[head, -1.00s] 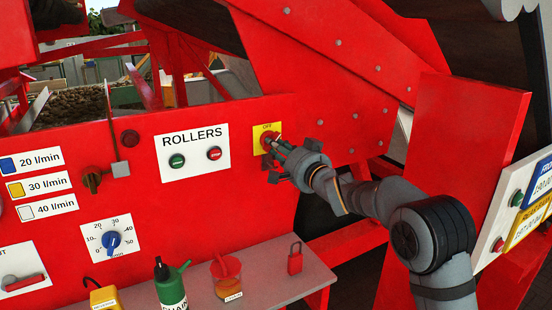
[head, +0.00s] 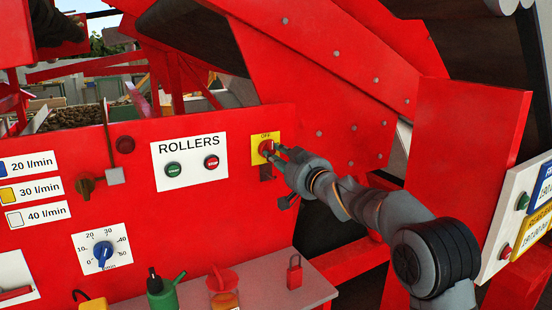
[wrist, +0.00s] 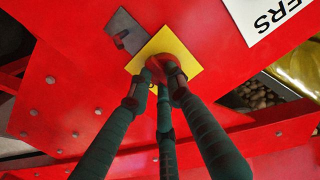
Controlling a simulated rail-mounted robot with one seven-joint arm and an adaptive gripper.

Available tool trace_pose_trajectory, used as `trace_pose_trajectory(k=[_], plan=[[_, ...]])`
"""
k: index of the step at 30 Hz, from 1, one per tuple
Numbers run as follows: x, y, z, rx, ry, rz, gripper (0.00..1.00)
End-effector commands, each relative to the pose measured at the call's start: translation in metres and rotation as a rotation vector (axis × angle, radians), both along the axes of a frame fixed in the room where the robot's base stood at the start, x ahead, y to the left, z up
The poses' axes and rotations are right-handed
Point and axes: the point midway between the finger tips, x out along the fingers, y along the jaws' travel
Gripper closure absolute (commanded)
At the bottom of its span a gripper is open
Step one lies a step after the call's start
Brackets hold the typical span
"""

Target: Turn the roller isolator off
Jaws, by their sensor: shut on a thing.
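The roller isolator is a red rotary knob (head: 266,148) on a yellow plate (head: 257,157) marked OFF, right of the ROLLERS panel. In the wrist view the yellow plate (wrist: 189,53) and the red knob (wrist: 164,66) lie at the fingertips. My gripper (head: 273,153) has its fingers closed around the knob, and they partly hide it. The fingers also show in the wrist view (wrist: 163,80), meeting at the knob. The knob's exact angle is hard to read behind the fingers.
The ROLLERS panel (head: 190,160) has a green button and a red stop button. Below it, a shelf (head: 318,291) holds a red padlock (head: 294,272), a green oil can (head: 161,293) and an orange container (head: 224,297).

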Motion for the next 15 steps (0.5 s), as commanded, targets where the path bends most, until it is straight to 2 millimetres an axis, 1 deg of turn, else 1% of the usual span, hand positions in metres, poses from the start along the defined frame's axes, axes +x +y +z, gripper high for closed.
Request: trace_pose_trajectory(k=[6, 15], plan=[[0.0003, -0.0005, -0.0002, -0.033, -0.020, -0.001, 1.00], [0.0003, -0.0005, 0.0000, -0.039, -0.024, 0.000, 1.00]])
